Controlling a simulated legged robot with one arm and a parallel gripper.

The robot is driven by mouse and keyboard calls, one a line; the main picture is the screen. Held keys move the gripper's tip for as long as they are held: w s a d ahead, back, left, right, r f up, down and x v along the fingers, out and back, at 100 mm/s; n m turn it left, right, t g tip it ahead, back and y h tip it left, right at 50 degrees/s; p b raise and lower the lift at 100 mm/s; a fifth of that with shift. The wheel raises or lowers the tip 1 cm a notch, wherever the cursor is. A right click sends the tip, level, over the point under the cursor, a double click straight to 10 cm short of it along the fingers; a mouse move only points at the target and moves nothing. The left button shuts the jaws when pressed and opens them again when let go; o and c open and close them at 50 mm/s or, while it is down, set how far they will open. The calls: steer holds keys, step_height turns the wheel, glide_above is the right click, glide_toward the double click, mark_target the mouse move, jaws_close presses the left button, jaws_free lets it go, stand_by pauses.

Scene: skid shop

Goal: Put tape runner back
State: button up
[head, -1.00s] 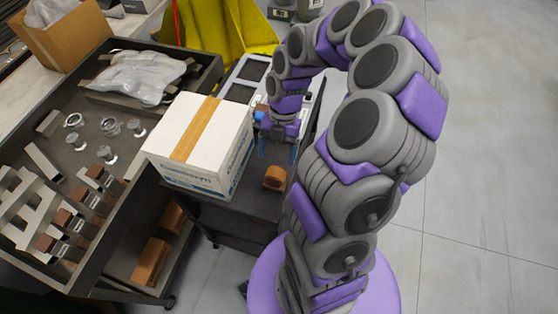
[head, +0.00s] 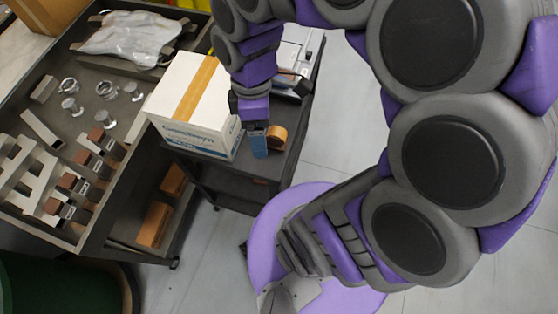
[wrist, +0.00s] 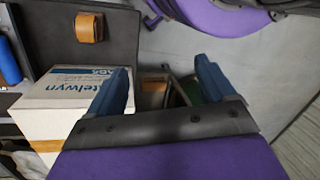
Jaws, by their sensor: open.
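The tape runner, which I take to be the small orange-brown block (head: 277,136), sits on the dark top of a small cart (head: 240,184), right of a white carton (head: 203,118). It also shows near the top left of the wrist view (wrist: 89,27). My gripper (head: 260,152) hangs beside the carton's right face, just left of the tape runner in the head view and partly overlapping it. In the wrist view my gripper (wrist: 160,78) has its two blue fingers spread apart with nothing between them. The tape runner lies outside the fingers, beyond the left one.
The white carton, with tan tape along its top, is close to my gripper. A metal-parts tray bench (head: 85,150) stands at left, with orange-brown blocks (head: 155,224) on its lower shelf. A light-coloured device (head: 297,60) is on the cart's far end. Open floor lies at right.

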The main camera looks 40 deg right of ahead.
steer(key=s+m+h, duration=0.1)
steer(key=s+m, duration=0.8)
steer(key=m, duration=0.2)
steer(key=shift+s+r+m+t, duration=0.2)
steer(key=shift+r+m+t, duration=0.1)
steer(key=shift+r, duration=0.1)
steer(key=shift+d, duration=0.2)
